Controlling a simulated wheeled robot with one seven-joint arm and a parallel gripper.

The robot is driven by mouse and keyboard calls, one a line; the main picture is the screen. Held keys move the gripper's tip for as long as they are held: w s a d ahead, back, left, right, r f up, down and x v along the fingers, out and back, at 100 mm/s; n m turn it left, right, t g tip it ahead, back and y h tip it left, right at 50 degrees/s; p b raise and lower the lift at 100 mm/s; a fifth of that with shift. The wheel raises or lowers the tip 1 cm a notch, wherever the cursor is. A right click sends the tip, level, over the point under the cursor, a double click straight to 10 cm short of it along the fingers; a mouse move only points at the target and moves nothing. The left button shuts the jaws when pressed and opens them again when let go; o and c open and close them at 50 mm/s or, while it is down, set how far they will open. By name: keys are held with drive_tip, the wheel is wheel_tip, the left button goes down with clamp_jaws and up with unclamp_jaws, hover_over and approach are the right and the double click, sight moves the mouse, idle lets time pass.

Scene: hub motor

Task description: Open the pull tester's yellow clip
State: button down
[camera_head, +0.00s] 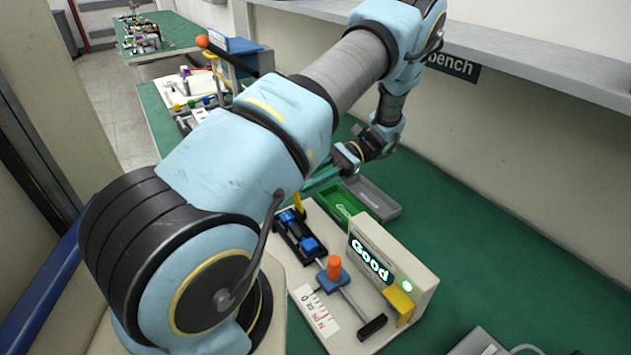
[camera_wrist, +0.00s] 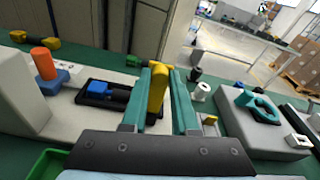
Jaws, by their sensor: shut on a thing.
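The pull tester (camera_head: 337,322) is a cream base with an upright box whose display reads "Good" beside a lit green light. A blue slide with an orange knob (camera_head: 334,268) sits on its rod, and blue parts (camera_head: 309,245) lie in a black holder. The yellow clip (camera_wrist: 157,90) stands upright between the teal fingers of my gripper (camera_wrist: 168,74), which is shut on it. In the head view the clip (camera_head: 298,203) shows as a small yellow piece at the holder's far end; my gripper there (camera_head: 318,181) is partly hidden by my arm.
A green tray (camera_head: 334,203) and a grey tray (camera_head: 384,206) lie just behind the tester. Another yellow part (camera_head: 398,305) is at the display box's near end. In the wrist view a grey block with a teal ring (camera_wrist: 258,106) stands to the right. The green bench right of the tester is mostly clear.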

drive_tip(key=shift+d+f, duration=0.1)
drive_tip(key=shift+d, duration=0.05)
idle(0.4)
drive_tip(key=c, duration=0.7)
unclamp_jaws()
drive_tip(key=shift+w, duration=0.1)
drive_tip(key=shift+b+v, duration=1.3)
drive_tip(key=shift+v, duration=4.05)
drive_tip(key=shift+f, duration=0.2)
